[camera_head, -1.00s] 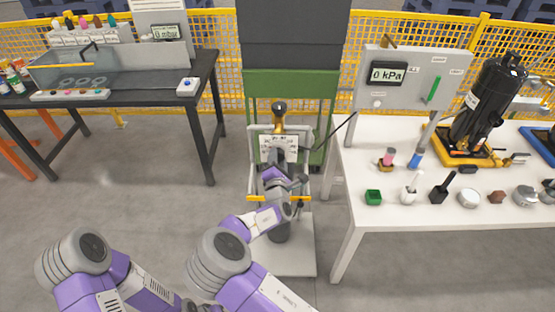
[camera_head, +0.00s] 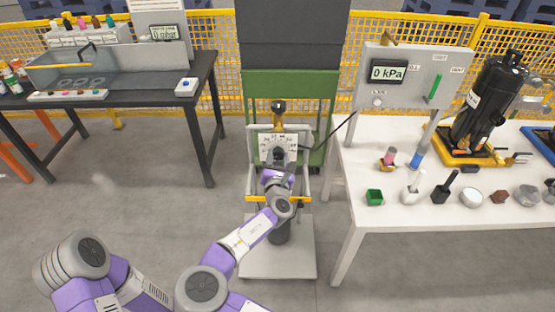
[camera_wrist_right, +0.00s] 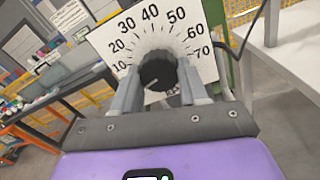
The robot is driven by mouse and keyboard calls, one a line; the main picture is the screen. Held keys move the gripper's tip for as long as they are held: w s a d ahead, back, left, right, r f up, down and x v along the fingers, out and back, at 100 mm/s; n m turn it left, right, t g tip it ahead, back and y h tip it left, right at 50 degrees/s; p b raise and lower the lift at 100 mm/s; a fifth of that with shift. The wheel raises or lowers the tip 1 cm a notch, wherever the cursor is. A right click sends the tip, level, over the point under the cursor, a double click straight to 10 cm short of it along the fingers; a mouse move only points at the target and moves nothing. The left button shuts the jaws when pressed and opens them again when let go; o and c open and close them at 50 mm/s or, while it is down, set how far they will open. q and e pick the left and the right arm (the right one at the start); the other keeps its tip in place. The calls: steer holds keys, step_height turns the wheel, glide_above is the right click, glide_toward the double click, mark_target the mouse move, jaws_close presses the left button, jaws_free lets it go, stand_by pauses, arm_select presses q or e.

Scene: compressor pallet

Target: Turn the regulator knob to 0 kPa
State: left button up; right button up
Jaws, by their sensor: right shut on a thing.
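The black regulator knob (camera_wrist_right: 157,70) sits in front of a white dial plate (camera_wrist_right: 205,68) with printed numbers from 10 to 70. In the head view the dial plate (camera_head: 268,146) stands on the pallet unit, and my arm partly covers it. My right gripper (camera_wrist_right: 160,84) is shut on the knob, one finger at each side. In the head view the right gripper (camera_head: 279,161) is small and the knob is hard to make out. A pale mark shows low on the knob's face. The display (camera_head: 388,72) on the grey panel reads 0 kPa. My left gripper is out of view.
A white table (camera_head: 350,228) at the right holds several small items and a black compressor (camera_head: 488,98). A dark table (camera_head: 200,72) stands at the left. A yellow fence (camera_head: 225,60) runs behind. The floor at the left is clear.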

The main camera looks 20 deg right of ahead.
stand_by(0.4)
steer(key=o, duration=1.1)
steer(key=shift+c, duration=0.2)
steer(key=v, duration=0.7)
steer(key=shift+s+p, duration=0.3)
steer(key=shift+a, duration=0.1)
